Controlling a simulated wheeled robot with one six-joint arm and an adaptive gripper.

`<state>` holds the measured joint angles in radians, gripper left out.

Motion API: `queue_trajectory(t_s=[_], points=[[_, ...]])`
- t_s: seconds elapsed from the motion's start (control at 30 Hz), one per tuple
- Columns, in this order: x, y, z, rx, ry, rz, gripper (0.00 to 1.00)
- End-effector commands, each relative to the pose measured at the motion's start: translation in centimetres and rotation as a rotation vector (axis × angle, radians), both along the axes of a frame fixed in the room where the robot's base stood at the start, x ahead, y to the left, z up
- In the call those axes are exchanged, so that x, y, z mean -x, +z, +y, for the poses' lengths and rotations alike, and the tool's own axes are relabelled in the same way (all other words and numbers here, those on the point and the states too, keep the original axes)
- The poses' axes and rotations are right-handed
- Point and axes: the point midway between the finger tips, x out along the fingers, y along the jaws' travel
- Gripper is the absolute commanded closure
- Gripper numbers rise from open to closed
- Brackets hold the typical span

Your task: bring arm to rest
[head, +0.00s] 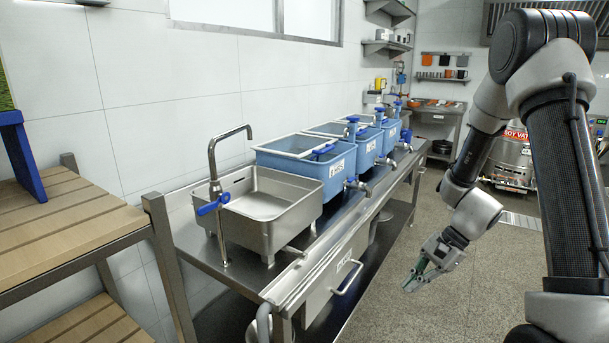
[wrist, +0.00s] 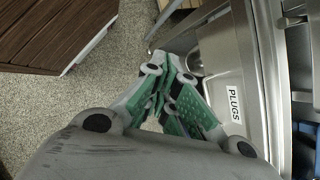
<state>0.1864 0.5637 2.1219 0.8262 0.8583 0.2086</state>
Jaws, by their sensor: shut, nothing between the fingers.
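My gripper (head: 416,279) hangs at the end of my arm, to the right of the steel bench in the head view. It points down and to the left, over the open floor. In the wrist view its green-padded fingers (wrist: 163,100) are together with nothing between them. The gripper is apart from the bench and touches nothing that I can see. My arm is bent, with its upper links at the right of the head view.
A steel bench (head: 338,247) carries a sink (head: 262,215) and several blue tubs (head: 307,164). Its drawer labelled PLUGS (wrist: 234,103) is close to my gripper's right in the wrist view. Wooden slatted shelves (head: 62,222) stand at left. The speckled floor (head: 462,282) is clear.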

Motion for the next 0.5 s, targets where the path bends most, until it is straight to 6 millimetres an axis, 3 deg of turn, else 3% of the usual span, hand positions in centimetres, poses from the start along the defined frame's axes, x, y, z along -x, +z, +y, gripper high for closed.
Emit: queue_trajectory(t_s=[0.03,0.2,0.5], points=[[1.3,2.1,-0.5,0.027,0.091,-0.039,1.00],[6.3,8.7,-3.1,0.145,0.423,-0.164,1.00],[13.6,18.1,-7.6,0.419,0.845,-0.369,1.00]])
